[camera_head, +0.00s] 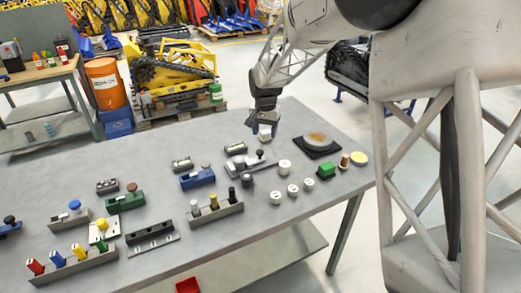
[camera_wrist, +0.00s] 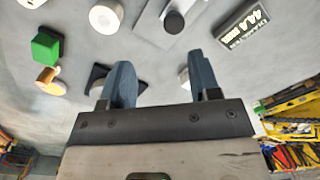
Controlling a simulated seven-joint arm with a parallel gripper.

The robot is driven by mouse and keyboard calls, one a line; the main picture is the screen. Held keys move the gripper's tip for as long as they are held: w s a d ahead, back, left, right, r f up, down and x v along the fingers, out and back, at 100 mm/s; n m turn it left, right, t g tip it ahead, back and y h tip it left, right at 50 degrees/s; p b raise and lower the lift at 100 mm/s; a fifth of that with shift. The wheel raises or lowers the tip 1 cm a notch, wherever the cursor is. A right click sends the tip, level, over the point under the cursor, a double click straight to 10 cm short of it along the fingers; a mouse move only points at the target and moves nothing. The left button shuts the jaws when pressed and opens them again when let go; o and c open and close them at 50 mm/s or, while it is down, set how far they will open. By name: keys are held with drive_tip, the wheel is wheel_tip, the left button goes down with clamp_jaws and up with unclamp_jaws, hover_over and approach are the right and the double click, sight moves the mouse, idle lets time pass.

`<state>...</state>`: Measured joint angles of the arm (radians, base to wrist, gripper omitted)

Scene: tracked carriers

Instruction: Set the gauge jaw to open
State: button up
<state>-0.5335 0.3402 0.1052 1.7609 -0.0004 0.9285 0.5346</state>
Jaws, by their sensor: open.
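The gauge looks to be the grey flat fixture (camera_head: 243,166) near the far right of the bench, with a dark round knob (camera_head: 260,154) standing on it. In the wrist view the same knob (camera_wrist: 174,22) shows at the top, on a pale plate. A black readout plate (camera_wrist: 243,27) reading about 44.4 mm lies beside it; in the head view the readout plate (camera_head: 236,148) is just behind the fixture. The jaw's own position is too small to tell. My gripper (camera_head: 264,128) is behind the fixture, above the bench. Its fingers (camera_wrist: 162,85) are apart with nothing held.
A small whitish piece (camera_wrist: 184,78) shows beside one finger. White round pieces (camera_head: 285,166), a green block (camera_head: 326,169) and a black mat (camera_head: 316,152) with a brown disc lie to the right. A blue fixture (camera_head: 197,178) and a rack (camera_head: 215,214) stand left and in front.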

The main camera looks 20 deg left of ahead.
sight(260, 151)
drive_tip(key=shift+w+a+f, duration=0.15)
drive_tip(key=shift+a+f, duration=0.2)
drive_tip(key=shift+a, duration=0.15)
drive_tip(key=shift+w+a+f, duration=0.1)
drive_tip(key=shift+a+f, duration=0.2)
drive_tip(key=shift+a, duration=0.2)
drive_tip(key=shift+f, duration=0.1)
drive_tip(key=shift+f, duration=3.85)
